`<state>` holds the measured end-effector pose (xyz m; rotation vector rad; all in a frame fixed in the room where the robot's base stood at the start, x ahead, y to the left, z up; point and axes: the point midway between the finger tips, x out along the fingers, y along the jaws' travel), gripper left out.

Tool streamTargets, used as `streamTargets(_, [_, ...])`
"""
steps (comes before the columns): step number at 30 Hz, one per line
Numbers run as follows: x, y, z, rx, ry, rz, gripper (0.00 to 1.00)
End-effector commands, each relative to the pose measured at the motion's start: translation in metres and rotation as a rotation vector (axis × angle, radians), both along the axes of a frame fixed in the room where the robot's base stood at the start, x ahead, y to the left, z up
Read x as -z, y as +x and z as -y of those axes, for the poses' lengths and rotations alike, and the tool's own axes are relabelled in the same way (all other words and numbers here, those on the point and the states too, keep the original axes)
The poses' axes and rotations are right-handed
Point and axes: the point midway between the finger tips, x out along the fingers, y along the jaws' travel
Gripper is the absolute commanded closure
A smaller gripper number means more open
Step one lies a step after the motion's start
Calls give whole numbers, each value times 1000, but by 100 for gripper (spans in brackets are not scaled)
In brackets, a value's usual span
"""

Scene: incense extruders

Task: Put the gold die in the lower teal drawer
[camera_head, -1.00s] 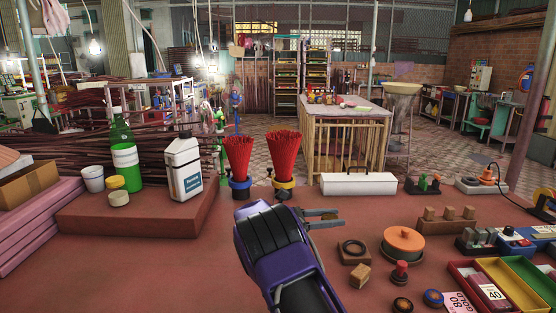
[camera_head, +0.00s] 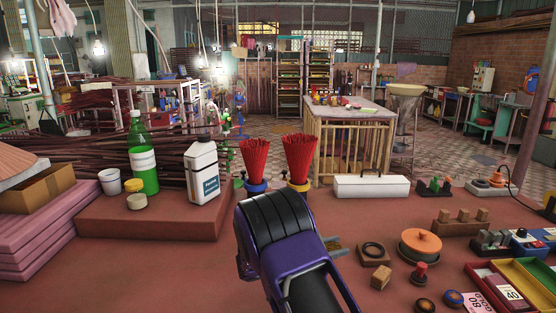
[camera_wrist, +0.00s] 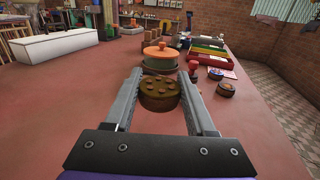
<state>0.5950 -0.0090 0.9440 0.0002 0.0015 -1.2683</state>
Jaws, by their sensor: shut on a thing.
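My gripper (camera_wrist: 161,75) shows in the wrist view with its two grey fingers shut on the gold die (camera_wrist: 160,96). The die is a round brownish-gold disc with several dark holes in its face. It is held between the fingers, above the red tabletop. In the head view my purple wrist hides most of the gripper, and a small gold part of the die (camera_head: 334,243) shows beyond it. No teal drawer can be made out in either view.
An orange-lidded pot (camera_head: 420,243), a ring on a wooden block (camera_head: 373,253) and a red stamp (camera_head: 420,272) stand to the right. Red incense bundles (camera_head: 299,160) and a white box (camera_head: 371,187) stand behind.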

Motion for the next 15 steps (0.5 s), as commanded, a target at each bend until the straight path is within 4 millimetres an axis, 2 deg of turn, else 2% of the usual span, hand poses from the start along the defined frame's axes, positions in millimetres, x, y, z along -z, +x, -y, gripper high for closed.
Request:
streamTargets(9, [29,-68,-6,-236,-3,-7,100])
streamTargets(15, [41,-99,-8,-338,-2,-3,100])
